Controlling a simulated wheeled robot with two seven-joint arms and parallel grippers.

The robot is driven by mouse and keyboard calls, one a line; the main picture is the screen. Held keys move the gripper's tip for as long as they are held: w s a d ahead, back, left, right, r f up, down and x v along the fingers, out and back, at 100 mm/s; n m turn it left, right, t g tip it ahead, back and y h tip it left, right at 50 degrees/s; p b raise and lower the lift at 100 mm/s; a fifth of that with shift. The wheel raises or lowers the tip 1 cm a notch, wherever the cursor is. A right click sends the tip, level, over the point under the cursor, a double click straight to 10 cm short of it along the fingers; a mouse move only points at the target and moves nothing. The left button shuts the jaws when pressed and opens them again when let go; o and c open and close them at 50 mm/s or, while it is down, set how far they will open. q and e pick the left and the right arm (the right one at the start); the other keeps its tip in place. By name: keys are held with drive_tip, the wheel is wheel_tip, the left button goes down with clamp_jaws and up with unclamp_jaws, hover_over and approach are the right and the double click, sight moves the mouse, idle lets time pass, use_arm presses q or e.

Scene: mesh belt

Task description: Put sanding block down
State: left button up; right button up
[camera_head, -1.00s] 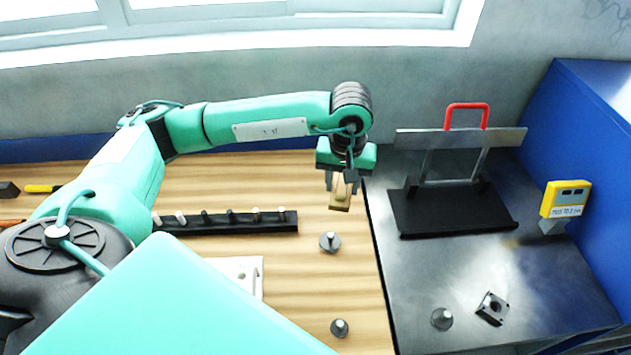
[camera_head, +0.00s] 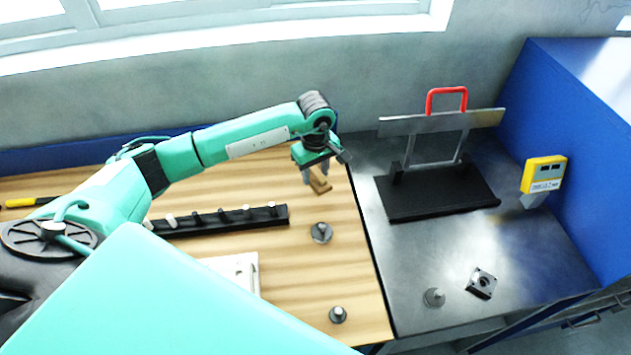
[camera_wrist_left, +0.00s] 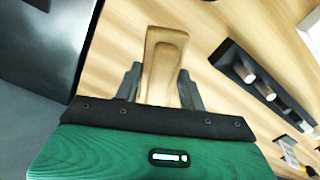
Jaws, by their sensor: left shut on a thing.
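The sanding block (camera_head: 320,182) is a small tan wooden block. My left gripper (camera_head: 316,174) is shut on it, low over the wooden bench top near its right edge. The left wrist view shows the block (camera_wrist_left: 162,62) standing out between the two dark fingers, with wood grain behind it. I cannot tell whether the block touches the bench. My right gripper is not in view.
A black rack with several pegs (camera_head: 218,222) lies left of the block. A round metal piece with a knob (camera_head: 321,232) stands just in front. A black stand (camera_head: 436,194) with a red handle is on the metal surface to the right.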

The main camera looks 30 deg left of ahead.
sight(316, 188)
use_arm(q)
wheel_tip(316, 188, down, 2)
drive_tip(key=shift+f, duration=0.25)
wheel_tip(316, 188, down, 3)
drive_tip(key=shift+f+p, duration=0.1)
drive_tip(key=shift+p, duration=0.85)
drive_tip(key=shift+f, duration=0.45)
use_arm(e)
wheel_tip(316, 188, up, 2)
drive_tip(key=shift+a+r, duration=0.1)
use_arm(q)
drive_tip(key=shift+f, duration=0.15)
drive_tip(key=o, duration=0.9)
drive_tip(key=shift+o, duration=0.2)
